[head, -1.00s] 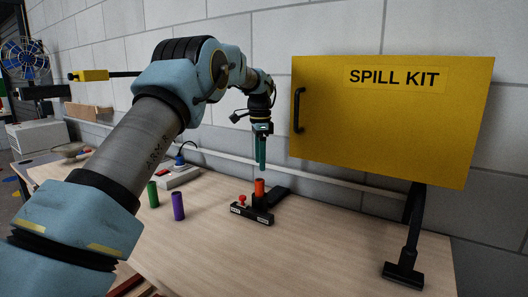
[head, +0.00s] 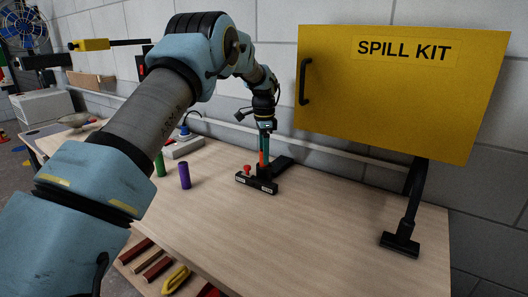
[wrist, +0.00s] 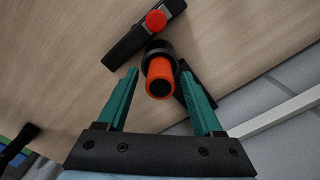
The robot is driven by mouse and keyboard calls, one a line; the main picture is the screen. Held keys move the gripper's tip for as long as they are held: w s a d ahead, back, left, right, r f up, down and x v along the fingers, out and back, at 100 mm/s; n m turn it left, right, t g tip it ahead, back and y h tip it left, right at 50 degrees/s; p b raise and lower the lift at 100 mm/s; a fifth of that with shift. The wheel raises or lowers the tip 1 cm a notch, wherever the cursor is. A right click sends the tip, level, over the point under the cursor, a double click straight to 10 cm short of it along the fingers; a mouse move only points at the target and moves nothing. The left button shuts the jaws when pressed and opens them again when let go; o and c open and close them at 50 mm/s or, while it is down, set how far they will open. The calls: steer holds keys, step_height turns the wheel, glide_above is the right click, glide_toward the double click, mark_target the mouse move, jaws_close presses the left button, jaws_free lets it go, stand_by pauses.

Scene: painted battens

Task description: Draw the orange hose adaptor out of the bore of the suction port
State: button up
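The orange hose adaptor (wrist: 160,70) stands upright in the black round suction port (wrist: 157,48), its hollow top facing the wrist camera. It also shows in the head view as an orange sliver (head: 262,158), partly covered by the fingers. My gripper (wrist: 160,80) is open, with one teal finger on each side of the adaptor. Gaps show between adaptor and fingers in the wrist view. In the head view my gripper (head: 264,158) points down over the port. How deep the adaptor sits is hidden.
A red knob (head: 247,169) stands on the black base (head: 258,184) beside the port. Purple (head: 184,175) and green (head: 160,163) cylinders stand to the left. The front tabletop is clear.

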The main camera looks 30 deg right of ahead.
jaws_close()
steer(key=shift+c, duration=2.3)
jaws_free()
jaws_close()
steer(key=shift+r, duration=0.15)
steer(key=shift+r+p, duration=2)
steer(key=shift+r, duration=0.8)
steer(key=shift+r, duration=0.1)
steer(key=shift+r+p, duration=0.85)
steer(key=shift+r, duration=0.55)
